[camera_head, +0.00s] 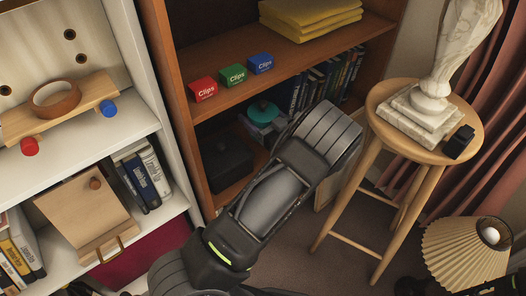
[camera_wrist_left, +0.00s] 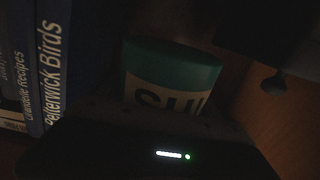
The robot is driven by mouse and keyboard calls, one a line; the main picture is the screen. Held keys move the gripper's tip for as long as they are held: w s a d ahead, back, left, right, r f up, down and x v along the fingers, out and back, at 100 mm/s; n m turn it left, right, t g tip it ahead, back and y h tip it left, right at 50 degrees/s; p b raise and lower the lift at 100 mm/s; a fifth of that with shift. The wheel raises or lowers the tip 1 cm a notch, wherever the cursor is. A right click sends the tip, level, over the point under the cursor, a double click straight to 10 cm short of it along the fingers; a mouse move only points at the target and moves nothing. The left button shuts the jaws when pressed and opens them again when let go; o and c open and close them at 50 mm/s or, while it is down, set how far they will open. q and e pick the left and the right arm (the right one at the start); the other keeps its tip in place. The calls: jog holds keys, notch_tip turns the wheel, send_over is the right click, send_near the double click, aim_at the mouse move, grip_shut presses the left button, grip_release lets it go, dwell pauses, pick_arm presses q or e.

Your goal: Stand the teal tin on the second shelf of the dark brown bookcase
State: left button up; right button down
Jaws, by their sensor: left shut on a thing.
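The teal tin (camera_head: 262,111) is inside the dark brown bookcase (camera_head: 160,58), in the bay below the shelf with the clip boxes. In the left wrist view, the tin (camera_wrist_left: 172,70) shows its teal lid and a pale label with dark letters, cut off at the bottom. My left gripper (camera_head: 264,127) is shut on the tin, mostly hidden behind my own forearm. The tin looks roughly upright. I cannot tell whether its base touches the board.
Books (camera_head: 318,84) stand to the tin's right, and a black box (camera_head: 230,164) lies in front to the left. Red, green and blue clip boxes (camera_head: 233,75) and yellow folders (camera_head: 310,15) occupy the shelf above. A stool (camera_head: 385,98) bearing a marble statue (camera_head: 436,85) stands right.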

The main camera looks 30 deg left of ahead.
pick_arm(q)
notch_tip(320, 180, down, 6)
jog(key=shift+f+b, duration=0.1)
jog(key=shift+b, duration=0.85)
jog(key=shift+f, duration=0.1)
jog(key=shift+f+b, duration=0.65)
jog(key=shift+f, duration=1.1)
jog(key=shift+f, duration=0.2)
jog(key=o, duration=1.3)
jog(key=shift+c, duration=0.2)
jog(key=shift+r, duration=0.1)
